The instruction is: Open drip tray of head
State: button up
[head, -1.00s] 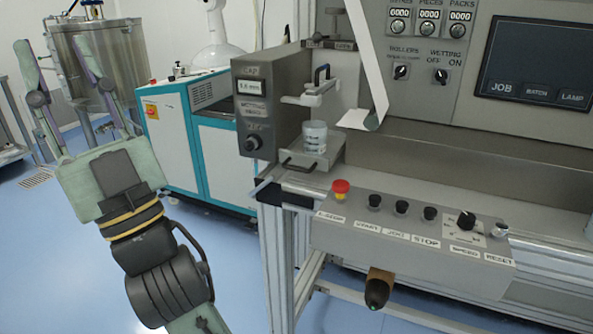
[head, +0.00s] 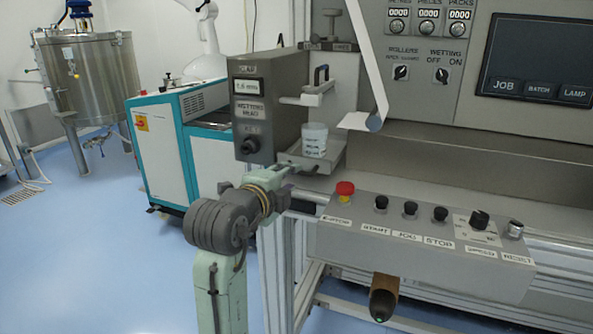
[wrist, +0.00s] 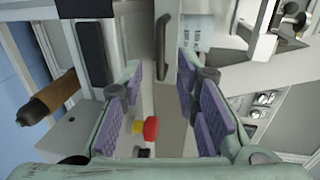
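The drip tray (head: 301,162) is a flat grey tray under the wetting head (head: 262,118), at the left end of the machine. A white cup (head: 314,141) stands on it. In the wrist view, the tray's dark bar handle (wrist: 163,48) lies ahead, in line with the gap between my fingers. My gripper (head: 284,176) is at the tray's front left edge in the head view, partly hidden by my own wrist. In the wrist view my gripper (wrist: 160,78) is open, purple pads apart, with nothing between them; I cannot tell whether it touches the handle.
A sloped control panel (head: 340,238) with a red emergency stop button (head: 345,188) is right of my gripper. A brown, dark-tipped cylinder (head: 383,296) sticks out below it. A teal and white cabinet (head: 165,150) and a steel tank (head: 88,75) stand at left, with open blue floor.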

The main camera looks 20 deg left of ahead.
jog(key=w, duration=0.3)
jog(key=w+f+p, duration=0.1)
jog(key=w, duration=0.2)
jog(key=shift+f, duration=0.1)
grip_shut()
dwell(0.7)
